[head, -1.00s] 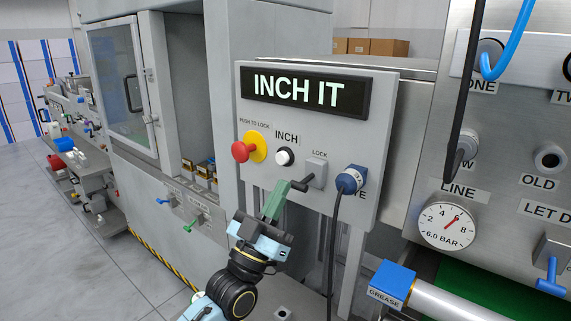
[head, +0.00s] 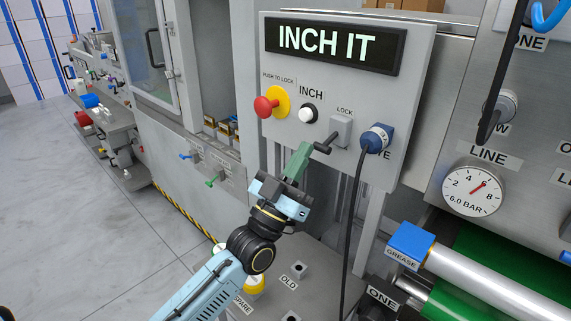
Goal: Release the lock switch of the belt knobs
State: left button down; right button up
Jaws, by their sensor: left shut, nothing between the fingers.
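The lock switch (head: 341,130) is a grey box under a "LOCK" label on the grey control panel. Its black lever (head: 324,147) points down and left. My left gripper (head: 305,149), with green fingers, is shut and empty. Its fingertips are just left of the lever's end, below the white INCH button (head: 308,113). I cannot tell whether they touch the lever. The panel display (head: 334,44) reads "INCH IT". I cannot make out which parts are the belt knobs. My right gripper is not in view.
A red push button (head: 265,106) on a yellow disc sits left on the panel. A blue plug (head: 377,138) with a hanging black cable is right of the switch. A pressure gauge (head: 472,191) and a blue GREASE block (head: 410,243) are at the right.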

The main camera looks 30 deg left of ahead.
pick_arm(q)
jog(key=v, duration=1.3)
jog(key=shift+s+a+b, duration=0.15)
jog(key=shift+a+b, duration=0.15)
jog(key=shift+a, duration=0.05)
